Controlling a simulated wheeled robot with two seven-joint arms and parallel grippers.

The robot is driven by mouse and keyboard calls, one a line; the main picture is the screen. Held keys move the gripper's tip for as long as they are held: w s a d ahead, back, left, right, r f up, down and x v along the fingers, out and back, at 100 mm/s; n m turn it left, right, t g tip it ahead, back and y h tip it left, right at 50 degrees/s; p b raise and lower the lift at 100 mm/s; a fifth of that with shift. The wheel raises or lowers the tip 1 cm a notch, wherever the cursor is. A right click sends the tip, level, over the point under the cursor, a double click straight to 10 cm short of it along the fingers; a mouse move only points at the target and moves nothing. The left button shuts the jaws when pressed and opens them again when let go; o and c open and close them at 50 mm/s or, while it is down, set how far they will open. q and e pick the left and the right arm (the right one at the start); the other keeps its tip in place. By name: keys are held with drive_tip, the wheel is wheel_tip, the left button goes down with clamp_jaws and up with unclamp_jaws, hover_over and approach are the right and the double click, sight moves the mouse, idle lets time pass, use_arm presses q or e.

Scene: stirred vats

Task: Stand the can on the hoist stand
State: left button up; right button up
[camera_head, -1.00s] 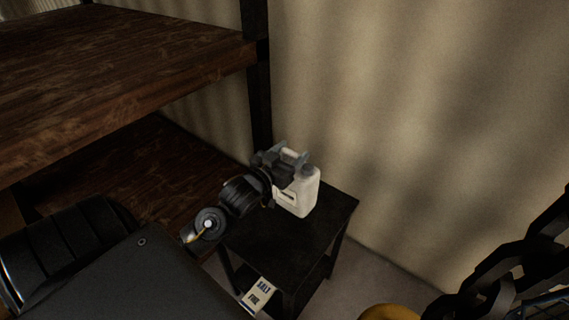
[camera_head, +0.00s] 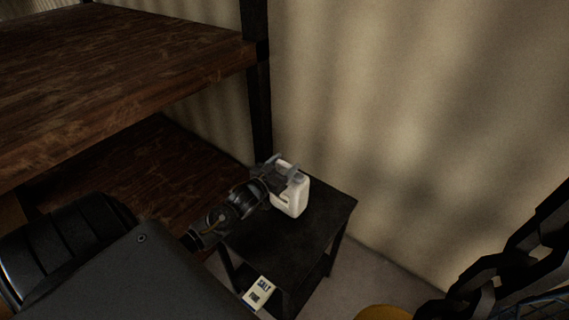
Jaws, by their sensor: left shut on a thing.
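The can is a white jerrycan (camera_head: 291,198) with a grey cap, at the black stand in the middle of the view. My left gripper (camera_head: 284,172) is shut on the can at its upper part, and the wrist hides its left side. The can looks upright over the stand's top (camera_head: 325,205); I cannot tell whether its base touches. My right gripper is not in view.
Wooden shelves (camera_head: 110,75) with a dark post (camera_head: 259,100) stand at the left, close to the gripper. A beige wall (camera_head: 420,120) is behind. A dark chain (camera_head: 500,265) and a yellow rounded thing (camera_head: 384,312) are at the lower right. The stand's right part is bare.

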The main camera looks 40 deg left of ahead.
use_arm(q)
drive_tip(key=o, duration=1.4)
drive_tip(key=shift+f, duration=0.1)
drive_tip(key=shift+c, duration=0.2)
drive_tip(key=s+b, duration=0.2)
drive_tip(key=s, duration=1)
drive_tip(key=shift+d, duration=0.15)
